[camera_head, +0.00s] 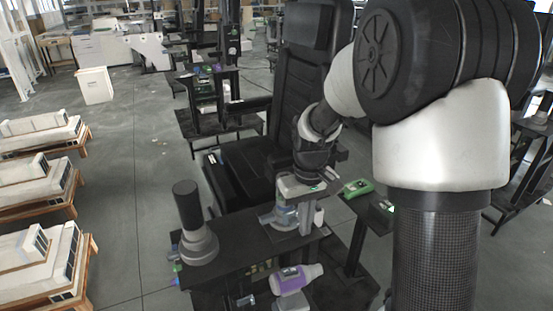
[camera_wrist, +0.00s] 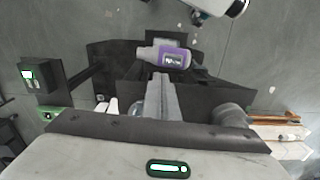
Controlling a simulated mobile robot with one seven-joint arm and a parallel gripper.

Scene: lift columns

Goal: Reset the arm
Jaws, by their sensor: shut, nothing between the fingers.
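My arm comes in from the right of the head view and bends down to my gripper (camera_head: 305,226). The gripper points down at a dark tabletop (camera_head: 235,262), close above it or over its edge; the exact gap is hard to judge. In the wrist view, the fingers of my gripper (camera_wrist: 161,85) are together and hold nothing. A purple and white bottle (camera_head: 292,279) lies on a lower dark surface in front of the tabletop. The bottle also shows in the wrist view (camera_wrist: 172,56), just beyond the fingertips in the picture and apart from them.
A dark cylinder on a round grey base (camera_head: 198,246) stands at the tabletop's left end. A black chair (camera_head: 305,75) is behind my gripper. A green device (camera_head: 357,188) lies to the right. Wooden pallets with white boxes (camera_head: 45,265) line the left; the floor between is clear.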

